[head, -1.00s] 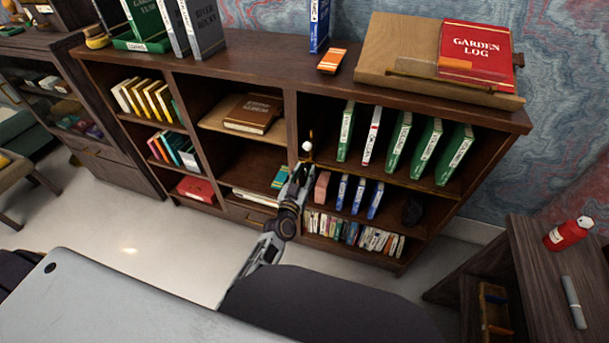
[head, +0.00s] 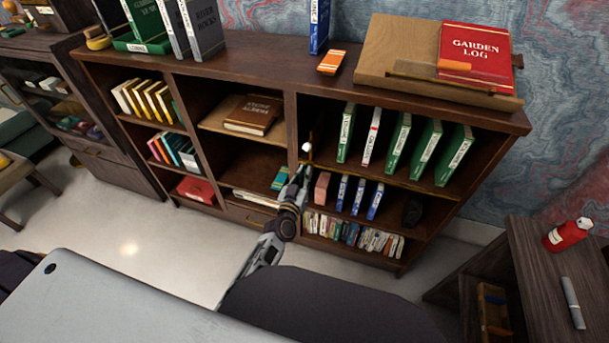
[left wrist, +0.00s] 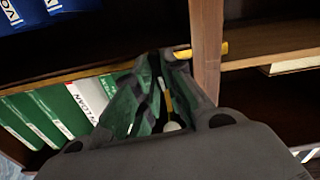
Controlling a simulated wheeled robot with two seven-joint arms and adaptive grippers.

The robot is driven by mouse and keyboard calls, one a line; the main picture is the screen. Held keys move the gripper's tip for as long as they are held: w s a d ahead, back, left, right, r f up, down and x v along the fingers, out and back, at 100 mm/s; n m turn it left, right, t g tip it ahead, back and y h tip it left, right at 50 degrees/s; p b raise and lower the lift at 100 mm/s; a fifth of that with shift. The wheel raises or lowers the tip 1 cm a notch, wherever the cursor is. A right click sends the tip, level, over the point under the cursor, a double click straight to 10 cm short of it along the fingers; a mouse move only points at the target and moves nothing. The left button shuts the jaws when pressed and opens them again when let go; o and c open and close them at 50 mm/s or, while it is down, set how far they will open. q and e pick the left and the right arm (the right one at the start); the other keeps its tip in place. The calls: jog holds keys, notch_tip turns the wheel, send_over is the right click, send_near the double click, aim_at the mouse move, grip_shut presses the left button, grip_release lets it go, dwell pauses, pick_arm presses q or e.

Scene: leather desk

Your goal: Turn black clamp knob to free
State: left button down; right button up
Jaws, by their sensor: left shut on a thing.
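My left gripper (head: 303,170) reaches up from below to the front edge of the bookcase, at the upright between the middle and right bays. It is shut there. A brass rod with a white ball end (head: 306,147) stands at its fingertips. In the left wrist view the dark fingers (left wrist: 162,62) close beside the brass rail and the upright, and the white ball (left wrist: 172,127) hangs between them. The black clamp knob cannot be made out separately; the fingertips cover the spot they grip. My right gripper is out of view.
A brass rail (left wrist: 95,72) runs along the shelf edge. A brown book (head: 254,115) lies in the middle bay. The floor (head: 130,235) at left is clear.

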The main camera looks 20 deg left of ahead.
pick_arm(q)
jog(key=shift+a+f+n+p, duration=0.1)
jog(key=shift+n+p, duration=0.1)
jog(key=shift+n, duration=3.95)
jog(key=shift+a+f+n+p, duration=0.1)
jog(key=shift+n+p, duration=0.05)
jog(key=shift+n, duration=4)
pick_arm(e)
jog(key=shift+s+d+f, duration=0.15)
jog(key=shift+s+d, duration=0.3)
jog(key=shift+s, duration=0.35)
pick_arm(q)
jog(key=c, duration=1.5)
grip_release()
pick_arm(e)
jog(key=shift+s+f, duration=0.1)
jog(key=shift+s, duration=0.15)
